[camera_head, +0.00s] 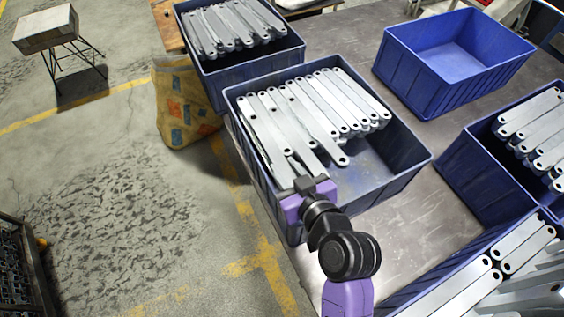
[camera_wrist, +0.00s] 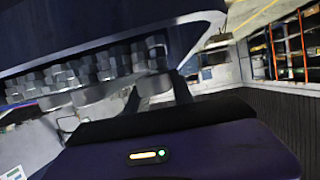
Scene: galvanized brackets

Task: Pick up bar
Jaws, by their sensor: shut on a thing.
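Several grey metal bars (camera_head: 315,100) with holes at their ends lie side by side in the middle blue bin (camera_head: 401,176). My gripper (camera_head: 304,184) is at the near left of this bin, over its near part at the ends of the left-hand bars. It is shut on a bar (camera_head: 282,172), whose near end is largely hidden by the fingers. In the wrist view, my gripper's dark fingers (camera_wrist: 160,92) stand near a row of blurred bar ends (camera_wrist: 88,75). Whether the held bar is lifted clear of the others I cannot tell.
A blue bin (camera_head: 250,62) of bars stands behind, an empty blue bin (camera_head: 447,60) at back right, and more bins of bars (camera_head: 478,180) at right. Bare metal table (camera_head: 385,222) lies between bins. A patterned sack (camera_head: 188,105) stands at left on the floor.

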